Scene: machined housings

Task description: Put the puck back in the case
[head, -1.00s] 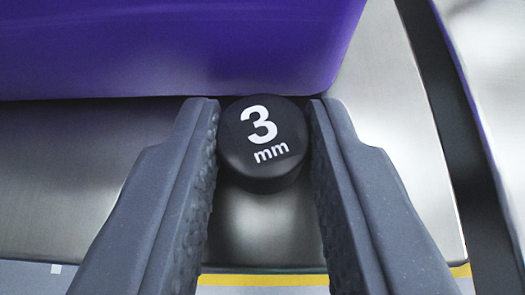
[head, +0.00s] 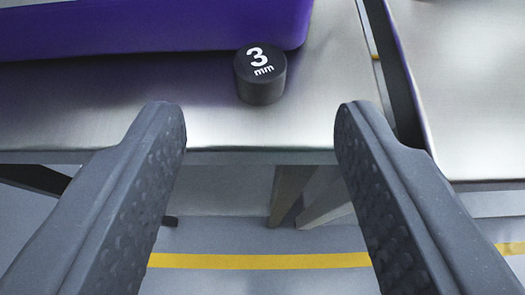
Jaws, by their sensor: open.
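The puck (head: 260,80) is a short black cylinder with "3 mm" in white on its top. It stands upright on the metal table near the front edge, close to a purple case-like object (head: 160,27). I see only the lower front part of this purple object, and its inside is out of view. My gripper (head: 260,112) is open and empty, with its two grey fingers wide apart. The puck is beyond the fingertips, roughly midway between them in the picture, and apart from both.
The brushed metal table (head: 90,118) ends just below the puck, with table legs and grey floor with a yellow line (head: 260,261) beneath. A second metal surface (head: 460,90) lies to the right across a dark gap. Bare tabletop shows left of the puck.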

